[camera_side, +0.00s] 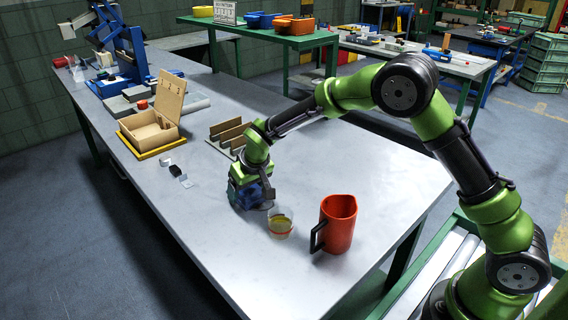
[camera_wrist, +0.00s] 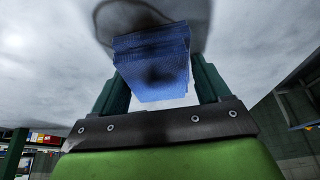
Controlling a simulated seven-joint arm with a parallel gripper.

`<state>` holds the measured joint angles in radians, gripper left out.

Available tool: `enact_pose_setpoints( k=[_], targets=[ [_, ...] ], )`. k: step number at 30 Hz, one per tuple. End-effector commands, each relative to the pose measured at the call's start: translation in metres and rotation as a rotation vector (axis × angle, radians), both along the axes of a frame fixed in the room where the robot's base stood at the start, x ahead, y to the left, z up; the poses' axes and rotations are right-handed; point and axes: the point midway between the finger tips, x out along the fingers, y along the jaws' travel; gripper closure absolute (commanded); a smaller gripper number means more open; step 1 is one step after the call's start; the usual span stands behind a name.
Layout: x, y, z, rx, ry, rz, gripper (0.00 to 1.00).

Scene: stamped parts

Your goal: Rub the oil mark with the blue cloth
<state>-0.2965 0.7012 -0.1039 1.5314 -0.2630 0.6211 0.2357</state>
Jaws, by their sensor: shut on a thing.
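My gripper (camera_wrist: 155,85) is shut on the blue cloth (camera_wrist: 152,55), a folded stack held between the two dark green fingers in the wrist view. In the side view the cloth (camera_side: 250,196) is low at the table surface, below the green wrist. A dark curved outline of the oil mark (camera_wrist: 108,12) shows on the grey tabletop just beyond the cloth in the wrist view. The cloth hides part of that mark. I cannot tell for sure whether the cloth touches the table.
A clear cup with yellowish liquid (camera_side: 280,224) stands close to the right of my gripper, and an orange jug (camera_side: 338,222) stands beyond it. A slotted wooden rack (camera_side: 228,135) and an open wooden box (camera_side: 150,130) are behind. The front left of the table (camera_side: 215,235) is clear.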

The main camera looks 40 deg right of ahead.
Motion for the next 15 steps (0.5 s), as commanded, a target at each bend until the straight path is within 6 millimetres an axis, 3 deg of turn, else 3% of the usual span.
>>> enact_pose_setpoints(
  k=[15],
  targets=[
    [-0.049, 0.0, 0.0, 0.0, 0.006, -0.001, 0.48]
  ],
)
